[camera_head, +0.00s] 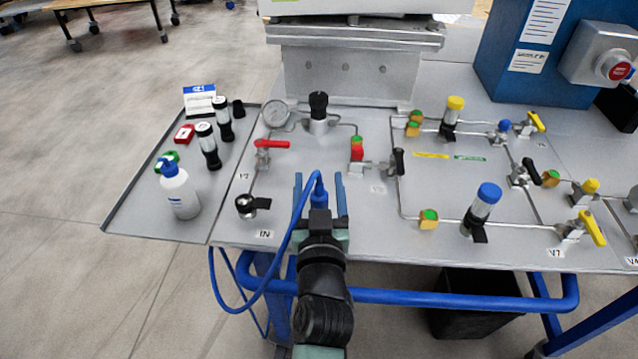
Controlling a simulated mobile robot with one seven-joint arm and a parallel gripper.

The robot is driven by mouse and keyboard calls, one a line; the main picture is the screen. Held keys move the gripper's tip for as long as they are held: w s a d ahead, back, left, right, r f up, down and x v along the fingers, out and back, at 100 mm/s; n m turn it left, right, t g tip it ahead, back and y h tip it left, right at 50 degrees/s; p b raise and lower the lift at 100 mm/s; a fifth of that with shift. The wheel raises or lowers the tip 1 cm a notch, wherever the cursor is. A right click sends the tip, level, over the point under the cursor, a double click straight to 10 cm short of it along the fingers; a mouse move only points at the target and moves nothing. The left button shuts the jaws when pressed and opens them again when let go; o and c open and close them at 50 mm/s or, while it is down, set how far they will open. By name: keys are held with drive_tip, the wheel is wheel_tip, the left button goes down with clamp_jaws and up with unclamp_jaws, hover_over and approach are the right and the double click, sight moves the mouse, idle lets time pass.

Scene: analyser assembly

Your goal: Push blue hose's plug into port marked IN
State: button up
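The IN label (264,234) is a small white tag near the front edge of the grey bench panel. A metal fitting with a black knob (248,206) sits just above it; I cannot make out the port's opening. My gripper (319,182) is over the panel, right of the label, with its two blue fingers spread apart. The blue plug (320,197) shows between the fingers, with visible gaps on both sides. The blue hose (284,262) arches from the plug, then runs down left past the panel's front edge. The plug's lower end is hidden by my gripper.
A red-handled valve (270,145) and a gauge (276,114) stand behind the IN fitting. A side tray (140,212) holds a white bottle (178,190) and dark-capped cylinders. Valves and pipes crowd the right. A blue rail (450,301) runs below the front edge.

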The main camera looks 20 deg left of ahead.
clamp_jaws()
drive_tip(key=shift+r, duration=0.15)
drive_tip(key=shift+r+p, duration=1.95)
drive_tip(key=shift+r, duration=0.2)
